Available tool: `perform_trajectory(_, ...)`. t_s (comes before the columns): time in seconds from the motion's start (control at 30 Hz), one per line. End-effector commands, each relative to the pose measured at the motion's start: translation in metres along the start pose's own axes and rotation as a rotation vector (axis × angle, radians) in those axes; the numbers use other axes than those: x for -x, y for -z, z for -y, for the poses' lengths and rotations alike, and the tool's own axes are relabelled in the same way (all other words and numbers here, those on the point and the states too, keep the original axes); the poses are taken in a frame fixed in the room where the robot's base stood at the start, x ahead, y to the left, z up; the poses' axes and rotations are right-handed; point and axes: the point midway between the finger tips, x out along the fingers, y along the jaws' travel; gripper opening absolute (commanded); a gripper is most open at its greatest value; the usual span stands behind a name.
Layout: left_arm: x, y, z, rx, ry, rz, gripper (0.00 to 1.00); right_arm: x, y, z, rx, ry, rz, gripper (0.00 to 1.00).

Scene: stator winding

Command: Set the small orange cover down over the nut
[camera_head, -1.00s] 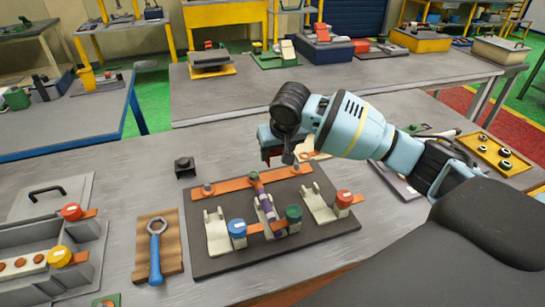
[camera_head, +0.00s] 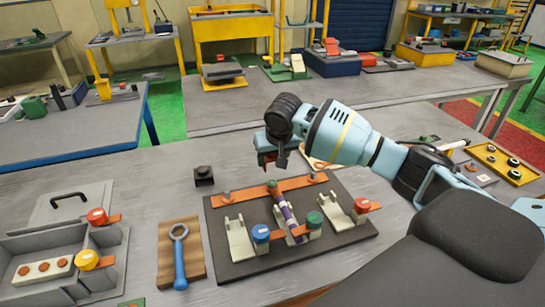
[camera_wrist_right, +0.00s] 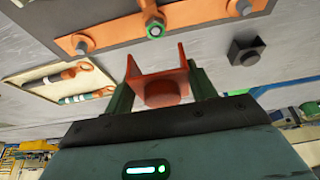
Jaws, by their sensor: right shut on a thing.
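My right gripper (camera_wrist_right: 160,88) is shut on the small orange cover (camera_wrist_right: 146,62), a U-shaped piece with a round part between its walls. In the head view the gripper (camera_head: 271,160) hangs behind the orange bar (camera_head: 245,193), and the cover there is mostly hidden. The bar lies on a dark board and carries three bolt heads or nuts. In the wrist view the middle nut (camera_wrist_right: 155,29) has a green ring and lies just beyond the cover, with a gap between. The other two (camera_wrist_right: 82,43) are grey. My left gripper is not in view.
White brackets and blue, green and red-capped posts stand on the dark board (camera_head: 225,270). A black block (camera_head: 203,175) is left of it, a blue wrench (camera_head: 179,260) on a wooden plate nearer. A grey tray (camera_head: 60,225) is far left. Bare bench shows between.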

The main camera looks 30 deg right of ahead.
Motion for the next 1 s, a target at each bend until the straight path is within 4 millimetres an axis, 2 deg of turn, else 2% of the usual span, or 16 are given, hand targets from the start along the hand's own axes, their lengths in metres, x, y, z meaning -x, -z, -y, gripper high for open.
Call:
perform_trajectory(0.3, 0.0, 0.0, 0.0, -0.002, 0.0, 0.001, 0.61, -0.018, -0.008, -0.001, -0.001, -0.002, 0.001, 0.34)
perform_trajectory(0.53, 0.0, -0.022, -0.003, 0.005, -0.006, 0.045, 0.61, -0.04, -0.018, -0.001, 0.001, -0.003, 0.006, 0.34)
perform_trajectory(1.0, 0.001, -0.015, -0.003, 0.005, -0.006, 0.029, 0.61, -0.05, -0.021, 0.0, 0.0, 0.0, 0.0, 0.34)
